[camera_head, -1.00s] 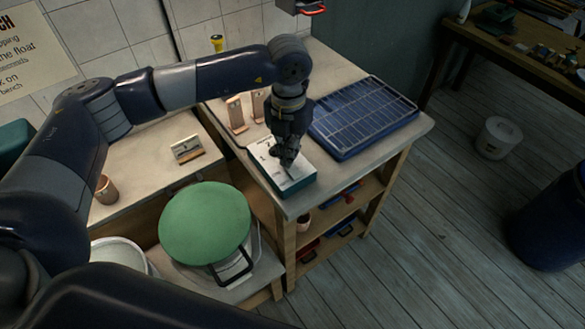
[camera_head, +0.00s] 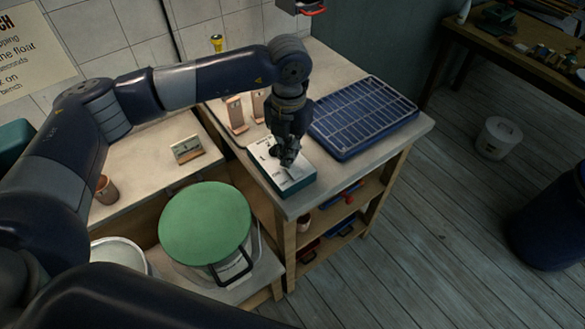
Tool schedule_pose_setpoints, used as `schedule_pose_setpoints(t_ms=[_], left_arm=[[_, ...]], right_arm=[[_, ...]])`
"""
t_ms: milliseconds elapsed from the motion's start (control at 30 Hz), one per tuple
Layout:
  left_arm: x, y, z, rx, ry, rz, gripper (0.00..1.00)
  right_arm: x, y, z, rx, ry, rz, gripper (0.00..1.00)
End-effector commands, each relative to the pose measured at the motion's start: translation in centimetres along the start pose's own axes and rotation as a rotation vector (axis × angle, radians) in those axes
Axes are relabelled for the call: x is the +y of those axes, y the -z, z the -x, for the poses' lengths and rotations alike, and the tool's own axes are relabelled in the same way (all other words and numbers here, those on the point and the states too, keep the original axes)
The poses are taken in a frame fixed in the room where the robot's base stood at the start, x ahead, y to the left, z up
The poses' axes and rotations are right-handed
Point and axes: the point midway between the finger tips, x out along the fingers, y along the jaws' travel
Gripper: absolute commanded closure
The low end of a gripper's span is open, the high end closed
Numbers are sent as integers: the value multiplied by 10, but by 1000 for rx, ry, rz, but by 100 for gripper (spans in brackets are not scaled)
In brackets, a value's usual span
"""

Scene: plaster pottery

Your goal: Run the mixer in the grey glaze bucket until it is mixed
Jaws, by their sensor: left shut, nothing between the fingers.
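My left gripper (camera_head: 289,160) is shut and empty. It points down at the white top of a teal-sided box (camera_head: 296,184) on the bench, which looks like a control box. Its fingertips are at or just above the top face; I cannot tell whether they touch it. The gripper hides part of that face. A round green lid or disc (camera_head: 205,222) sits over a pale container with a black handle at the lower left. A pale open-topped bucket (camera_head: 118,252) shows partly to its left, cut by my arm. I cannot make out a mixer. My right gripper is not in view.
A blue gridded tray (camera_head: 363,117) lies right of the box. Wooden stands (camera_head: 236,113) and a yellow-topped item (camera_head: 217,43) stand behind. A small display (camera_head: 187,149) and brown cup (camera_head: 106,190) are on the left bench. A white bucket (camera_head: 498,138) stands on the floor.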

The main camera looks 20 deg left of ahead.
Motion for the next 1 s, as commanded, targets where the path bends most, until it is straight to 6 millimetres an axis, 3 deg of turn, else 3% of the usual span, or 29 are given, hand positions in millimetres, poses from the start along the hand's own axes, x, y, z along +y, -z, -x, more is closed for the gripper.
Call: schedule_pose_setpoints(t_ms=[1000], left_arm=[[0, 0, -16, 0, 0, 0, 100]], right_arm=[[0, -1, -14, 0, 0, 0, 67]])
